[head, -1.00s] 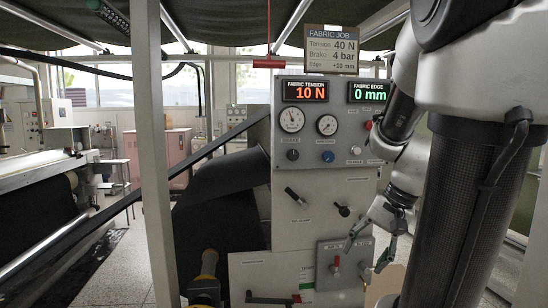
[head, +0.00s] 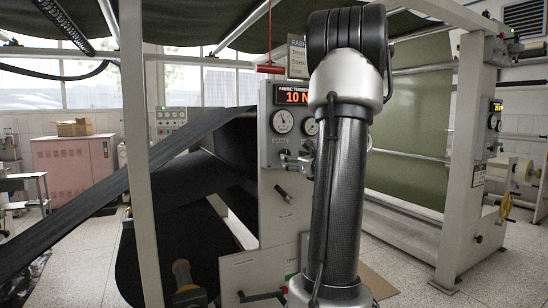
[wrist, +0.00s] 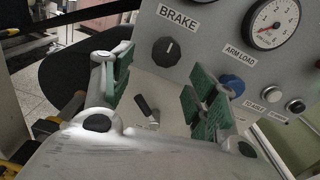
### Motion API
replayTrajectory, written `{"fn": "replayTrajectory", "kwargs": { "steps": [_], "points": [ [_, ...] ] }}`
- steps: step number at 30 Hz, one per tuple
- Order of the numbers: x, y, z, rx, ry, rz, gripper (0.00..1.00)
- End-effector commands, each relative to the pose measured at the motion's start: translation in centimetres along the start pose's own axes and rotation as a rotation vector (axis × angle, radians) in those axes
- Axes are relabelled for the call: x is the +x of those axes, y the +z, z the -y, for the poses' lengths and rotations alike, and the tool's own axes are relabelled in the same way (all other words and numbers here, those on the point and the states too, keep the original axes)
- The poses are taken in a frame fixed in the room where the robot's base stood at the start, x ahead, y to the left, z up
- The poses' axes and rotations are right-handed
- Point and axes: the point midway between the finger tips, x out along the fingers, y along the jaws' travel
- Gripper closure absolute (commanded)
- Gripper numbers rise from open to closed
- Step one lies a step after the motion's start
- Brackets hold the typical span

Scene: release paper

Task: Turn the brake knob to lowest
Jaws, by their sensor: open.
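The brake knob (wrist: 166,51) is black and round with a pale pointer line, under the BRAKE label on the grey panel in the wrist view. Its pointer looks near upright, tilted slightly right. My gripper (wrist: 158,85) is open, its green-padded fingers on either side of the knob in the picture, apart from it and empty. In the head view my gripper (head: 297,162) is small beside the panel, partly behind my arm, and the knob is hidden. The tension display (head: 297,95) reads 10 N. A gauge (head: 282,121) shows below it.
In the wrist view a blue knob (wrist: 232,84) labelled ARM LOAD sits right of the brake knob, close to the right finger. A black lever (wrist: 146,106) is below. The job card (head: 297,58) is mostly hidden behind my arm.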

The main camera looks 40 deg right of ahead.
Motion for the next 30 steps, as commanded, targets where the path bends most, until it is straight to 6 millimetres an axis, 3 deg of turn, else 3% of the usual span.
{"fn": "replayTrajectory", "kwargs": {
  "steps": [7,15,21,30],
  "points": [
    [1.0,0.6,0.4,0.111,-0.02,0.022,0.42],
    [5.4,0.7,0.4,0.111,-0.018,0.022,0.42],
    [7.6,0.8,0.5,0.109,-0.019,0.022,0.42],
    [8.0,0.7,0.5,0.109,-0.02,0.021,0.42]
  ]
}}
